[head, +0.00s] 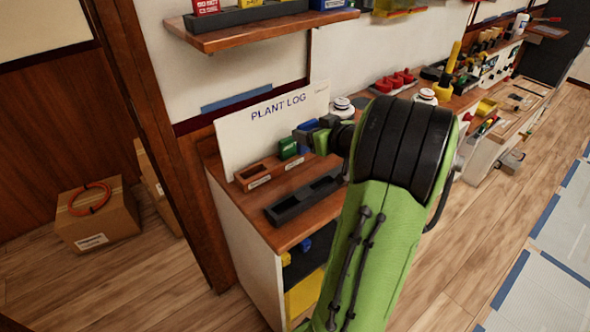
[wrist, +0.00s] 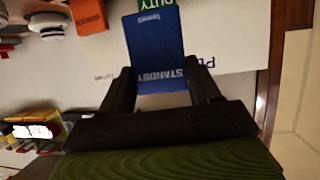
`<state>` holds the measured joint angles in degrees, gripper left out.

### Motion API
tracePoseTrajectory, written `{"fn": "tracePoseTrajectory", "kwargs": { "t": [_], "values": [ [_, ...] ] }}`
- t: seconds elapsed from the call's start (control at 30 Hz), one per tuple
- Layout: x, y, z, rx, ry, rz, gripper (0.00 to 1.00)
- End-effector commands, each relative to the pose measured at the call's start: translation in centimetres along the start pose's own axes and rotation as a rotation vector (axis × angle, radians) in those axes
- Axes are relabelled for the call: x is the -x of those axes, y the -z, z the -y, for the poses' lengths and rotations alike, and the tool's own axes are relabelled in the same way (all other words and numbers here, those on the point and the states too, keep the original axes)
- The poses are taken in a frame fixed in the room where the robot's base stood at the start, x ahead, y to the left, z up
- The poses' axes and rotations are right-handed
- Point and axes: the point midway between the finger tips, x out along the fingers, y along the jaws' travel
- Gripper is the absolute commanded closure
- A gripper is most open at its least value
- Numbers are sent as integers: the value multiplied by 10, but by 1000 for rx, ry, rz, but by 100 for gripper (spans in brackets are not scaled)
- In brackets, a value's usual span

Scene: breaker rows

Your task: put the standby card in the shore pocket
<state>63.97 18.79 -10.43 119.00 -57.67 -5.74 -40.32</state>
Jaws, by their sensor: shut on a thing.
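The standby card is blue with white lettering that reads STANDBY, and my gripper (wrist: 160,82) is shut on it in the wrist view (wrist: 157,45). In the head view my gripper (head: 309,136) holds it above the counter, close to the plant log board. A wooden holder with labelled pockets (head: 259,174) sits on the counter below and left of my gripper. A green card (head: 288,148) stands in its right part; the wrist view shows it at the top edge, lettered DUTY (wrist: 154,4). The pocket labels are too small to read, so I cannot tell which is shore.
A dark tray with empty slots (head: 284,212) lies at the counter's front. The plant log board (head: 268,122) leans against the wall behind. A shelf (head: 258,34) hangs above. An orange block (wrist: 88,15) shows in the wrist view. My arm hides the counter's middle.

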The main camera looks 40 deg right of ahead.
Motion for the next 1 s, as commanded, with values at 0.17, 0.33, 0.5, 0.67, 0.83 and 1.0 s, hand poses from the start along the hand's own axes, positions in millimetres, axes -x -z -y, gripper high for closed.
{"fn": "tracePoseTrajectory", "kwargs": {
  "t": [0.17, 0.33, 0.5, 0.67, 0.83, 1.0],
  "values": [
    [-16, -43, 0, -10, -1, 4, 73],
    [-24, -62, 1, -7, -1, 1, 73],
    [-35, -90, 1, -7, -1, 3, 73],
    [-35, -89, 1, -2, -2, 1, 73],
    [-36, -92, 1, -2, -2, 1, 73],
    [-36, -92, 1, -3, -1, 1, 20]
  ]
}}
